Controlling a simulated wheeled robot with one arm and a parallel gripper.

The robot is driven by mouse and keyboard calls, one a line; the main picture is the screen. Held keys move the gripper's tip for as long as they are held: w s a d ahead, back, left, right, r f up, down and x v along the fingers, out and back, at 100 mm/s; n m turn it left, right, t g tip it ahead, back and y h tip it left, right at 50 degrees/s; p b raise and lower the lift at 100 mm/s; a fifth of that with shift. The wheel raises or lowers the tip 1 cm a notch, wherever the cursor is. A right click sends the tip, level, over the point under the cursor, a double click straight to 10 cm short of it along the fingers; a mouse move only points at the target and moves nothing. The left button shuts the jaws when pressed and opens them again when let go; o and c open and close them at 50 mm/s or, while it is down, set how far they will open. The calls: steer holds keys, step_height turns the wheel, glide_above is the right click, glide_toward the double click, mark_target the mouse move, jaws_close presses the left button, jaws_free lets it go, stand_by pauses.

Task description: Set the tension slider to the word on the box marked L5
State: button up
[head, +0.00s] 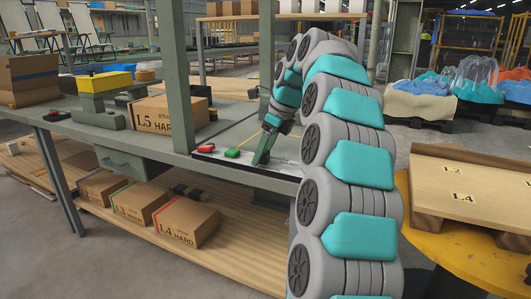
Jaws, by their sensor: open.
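The cardboard box marked L5 (168,115) stands on the workbench, left of the green post. Its front reads "L5", a small line like "STRAP", and "HARD". My gripper (265,152) is over the right part of the bench, pointing down at a pale panel (222,160). A red block (206,148) and a green block (232,153) sit on the panel, left of my gripper. I cannot make out the tension slider or its word marks for certain. My arm hides the panel's right end.
Green posts (176,70) rise from the bench (105,128). A yellow-topped fixture (104,82) and another carton (28,80) stand left of L5. The lower shelf (130,225) holds several cartons, one marked L4 HARD (185,220). A wooden pallet (470,185) lies at right.

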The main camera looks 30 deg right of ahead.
jaws_close()
stand_by(0.3)
stand_by(1.0)
